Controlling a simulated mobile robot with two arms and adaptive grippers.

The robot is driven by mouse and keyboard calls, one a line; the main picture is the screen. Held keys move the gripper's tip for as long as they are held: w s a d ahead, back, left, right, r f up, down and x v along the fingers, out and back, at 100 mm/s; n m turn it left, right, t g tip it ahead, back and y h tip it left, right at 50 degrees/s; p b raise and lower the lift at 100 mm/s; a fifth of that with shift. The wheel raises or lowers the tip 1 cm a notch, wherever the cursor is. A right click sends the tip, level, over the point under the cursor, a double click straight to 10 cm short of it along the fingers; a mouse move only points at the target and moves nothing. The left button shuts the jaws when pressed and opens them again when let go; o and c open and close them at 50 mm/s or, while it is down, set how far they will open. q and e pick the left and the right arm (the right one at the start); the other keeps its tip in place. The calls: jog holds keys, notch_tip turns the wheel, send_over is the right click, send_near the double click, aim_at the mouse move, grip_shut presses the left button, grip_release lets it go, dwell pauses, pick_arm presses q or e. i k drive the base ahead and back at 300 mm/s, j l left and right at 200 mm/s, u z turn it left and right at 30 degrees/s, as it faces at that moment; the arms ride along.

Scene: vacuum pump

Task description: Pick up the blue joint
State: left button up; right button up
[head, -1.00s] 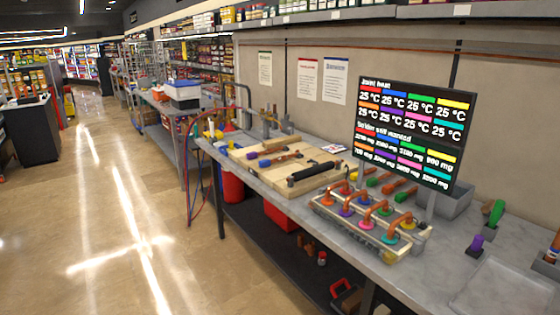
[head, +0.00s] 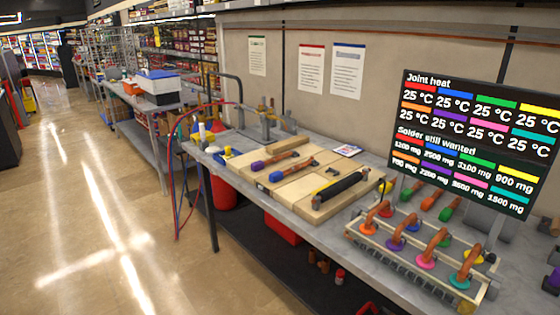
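A copper piece with a blue end (head: 276,176) lies on the light wooden boards (head: 240,180) in the middle of the bench. Beside it lies a similar piece with a purple end (head: 257,166). A clear-framed rack (head: 360,243) at the right holds several bent copper joints with coloured collars, among them orange (head: 367,229), purple (head: 394,244), pink (head: 426,263) and teal (head: 460,281). A blue collar (head: 409,222) shows partly behind the front joints. I cannot tell which blue piece is the blue joint. Neither of my grippers is in view.
A black display (head: 475,140) stands over the rack and lists joint heat and solder. A black cylinder (head: 338,190) lies on the boards' right part. The floor aisle (head: 90,220) at left is clear.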

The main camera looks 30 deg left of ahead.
aim_at(275, 177)
jog(key=i+j, duration=0.15)
jog(key=j, duration=0.2)
jog(key=i+j, duration=0.1)
jog(key=j, duration=0.25)
jog(key=i+j, duration=0.15)
jog(key=j, duration=0.25)
jog(key=i+j+z, duration=0.1)
jog(key=j, duration=0.25)
jog(key=i+j, duration=0.15)
jog(key=j, duration=0.2)
jog(key=i+j, duration=0.1)
jog(key=j, duration=0.3)
